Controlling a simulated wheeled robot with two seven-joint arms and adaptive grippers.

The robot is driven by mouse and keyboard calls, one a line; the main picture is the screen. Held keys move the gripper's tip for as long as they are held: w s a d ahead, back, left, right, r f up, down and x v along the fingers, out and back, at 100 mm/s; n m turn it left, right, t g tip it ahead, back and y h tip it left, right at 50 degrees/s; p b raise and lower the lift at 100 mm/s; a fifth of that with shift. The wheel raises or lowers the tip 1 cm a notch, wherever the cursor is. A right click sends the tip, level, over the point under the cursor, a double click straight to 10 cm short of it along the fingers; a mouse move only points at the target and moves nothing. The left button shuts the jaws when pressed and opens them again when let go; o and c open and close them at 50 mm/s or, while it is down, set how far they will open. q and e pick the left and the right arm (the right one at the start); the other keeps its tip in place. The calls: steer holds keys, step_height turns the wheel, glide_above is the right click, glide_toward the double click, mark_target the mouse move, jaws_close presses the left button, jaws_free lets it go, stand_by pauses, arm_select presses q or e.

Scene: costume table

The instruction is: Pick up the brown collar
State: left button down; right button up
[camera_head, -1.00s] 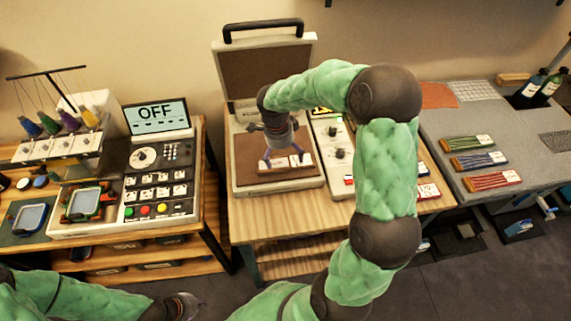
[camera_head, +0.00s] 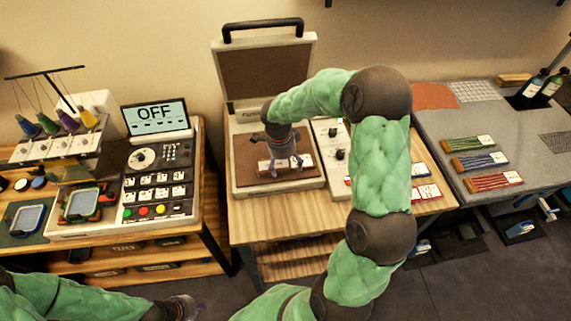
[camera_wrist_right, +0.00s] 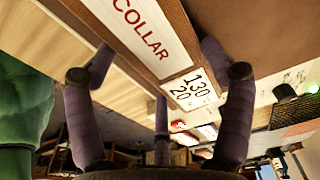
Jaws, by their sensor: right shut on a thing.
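The brown collar (camera_wrist_right: 165,25) is a flat strip with a white label reading COLLAR and a white number tag. In the head view it shows as a narrow labelled strip (camera_head: 304,160) over the brown bed (camera_head: 244,147) of the open press. My right gripper (camera_head: 281,165) points down and is shut on the collar, with fingers on both sides of it in the wrist view (camera_wrist_right: 157,70). I cannot tell surely whether the collar is clear of the bed. My left gripper (camera_head: 190,304) is at the bottom edge, far from the collar; its jaws are unclear.
The press lid (camera_head: 264,72) stands open behind. A control panel (camera_head: 331,150) is right of the bed. An embroidery machine with an OFF screen (camera_head: 156,115) is on the left table. Several coloured strip bundles lie on the grey right table (camera_head: 440,125). Bare wood (camera_head: 285,215) is in front.

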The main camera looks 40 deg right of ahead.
mark_target(287, 166)
steer(key=shift+r, duration=0.45)
step_height(287, 166, up, 2)
steer(key=shift+r+p, duration=0.15)
steer(key=shift+p, duration=0.2)
steer(key=s+a+r+p, duration=0.1)
steer(key=s+a+r, duration=0.5)
steer(key=a+r, duration=0.3)
steer(key=a, duration=0.3)
steer(key=shift+a+r+p, duration=0.25)
steer(key=shift+r+p, duration=0.1)
